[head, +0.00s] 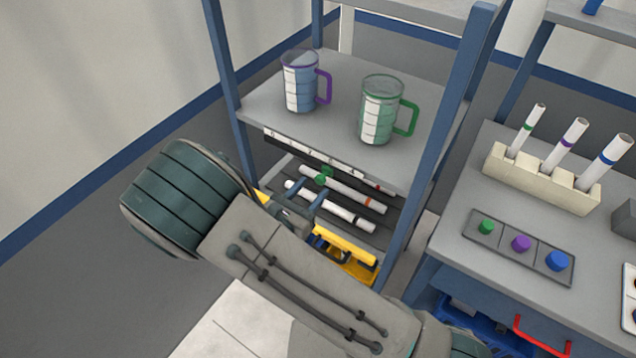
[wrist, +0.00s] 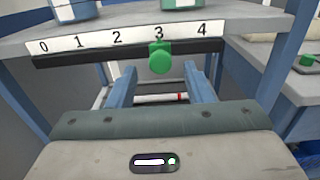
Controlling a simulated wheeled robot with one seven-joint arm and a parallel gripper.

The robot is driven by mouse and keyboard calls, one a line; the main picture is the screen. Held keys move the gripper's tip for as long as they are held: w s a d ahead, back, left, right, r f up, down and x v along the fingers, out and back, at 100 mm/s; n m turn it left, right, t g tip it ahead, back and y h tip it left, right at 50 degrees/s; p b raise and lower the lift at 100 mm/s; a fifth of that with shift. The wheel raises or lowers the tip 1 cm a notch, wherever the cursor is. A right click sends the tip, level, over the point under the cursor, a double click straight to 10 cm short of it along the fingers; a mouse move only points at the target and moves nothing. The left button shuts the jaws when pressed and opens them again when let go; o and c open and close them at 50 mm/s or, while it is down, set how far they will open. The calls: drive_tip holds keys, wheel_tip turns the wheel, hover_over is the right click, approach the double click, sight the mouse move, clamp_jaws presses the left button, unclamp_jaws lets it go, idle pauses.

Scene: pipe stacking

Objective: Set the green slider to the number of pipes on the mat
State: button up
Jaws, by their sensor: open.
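The green slider (wrist: 160,58) sits on a dark rail under the number 3 of a white scale (wrist: 120,38) marked 0 to 4. In the head view the slider (head: 323,176) is partly blocked. My gripper (wrist: 166,76) is open, its blue fingers on either side below the slider; contact cannot be told. In the head view my gripper (head: 307,190) is in front of the lower shelf. A reddish piece behind may be another pipe, mostly hidden.
A purple-handled jug (head: 300,82) and a green-handled jug (head: 378,110) stand on the shelf above. Blue posts (head: 440,130) flank the shelf. At right, a table holds a pipe rack (head: 540,180) and a tray (head: 500,252) of coloured knobs.

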drive_tip(key=b+v, duration=0.1)
drive_tip(key=v, duration=0.8)
drive_tip(key=shift+s, duration=0.15)
drive_tip(key=d+r+m+g+h, duration=0.1)
drive_tip(key=d+r+m+g, duration=0.2)
drive_tip(key=d+m+g, duration=0.5)
drive_tip(key=d+r+m+g+h, duration=0.1)
drive_tip(key=d+r+m+g, duration=0.2)
drive_tip(key=d+m+g, duration=0.5)
drive_tip(key=s+d+r+m+t+y, duration=0.3)
drive_tip(key=s+d+r+m+y, duration=0.4)
drive_tip(key=m, duration=0.7)
drive_tip(key=shift+s+d+r+y, duration=0.2)
drive_tip(key=shift+d+r+y, duration=1.1)
drive_tip(key=shift+y, duration=0.6)
drive_tip(key=shift+f, duration=0.1)
